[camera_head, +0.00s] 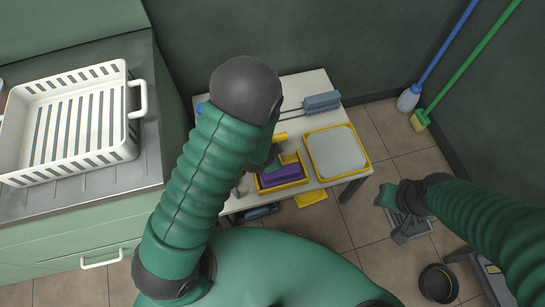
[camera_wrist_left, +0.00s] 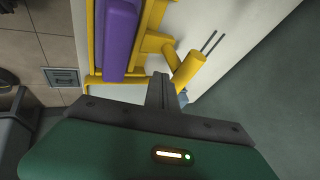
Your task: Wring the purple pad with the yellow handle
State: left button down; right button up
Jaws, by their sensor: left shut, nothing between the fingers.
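The purple pad (camera_head: 282,175) lies in a yellow-framed press on the small white table. It also shows in the left wrist view (camera_wrist_left: 118,38). The yellow handle (camera_head: 293,136) sticks out at the back of the press, partly hidden by my left arm; in the left wrist view the yellow handle (camera_wrist_left: 189,68) is just beyond the fingers. My left gripper (camera_wrist_left: 161,90) is shut and empty, beside the handle; I cannot tell if it touches it. My right gripper (camera_head: 386,196) is over the floor at the right, away from the table; its fingers are too small to read.
A yellow-rimmed tray (camera_head: 336,152) is right of the press. A white slotted basket (camera_head: 75,120) stands on the left counter. A blue broom (camera_head: 408,99) and a green broom (camera_head: 420,120) lean at the right. A dark pan (camera_head: 438,284) is on the floor.

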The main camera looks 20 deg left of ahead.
pick_arm(q)
jog(key=shift+w+a+f, duration=0.1)
jog(key=shift+w+a, duration=0.2)
jog(key=shift+w, duration=0.2)
jog(key=shift+w+a+f, duration=0.1)
jog(key=shift+w+a, duration=0.15)
jog(key=shift+w, duration=0.25)
jog(key=w+a, duration=0.1)
jog(key=w, duration=0.1)
jog(key=w+a, duration=0.1)
jog(key=w, duration=0.1)
jog(key=shift+a+r, duration=0.15)
jog(key=shift+a, duration=0.15)
jog(key=shift+r, duration=0.1)
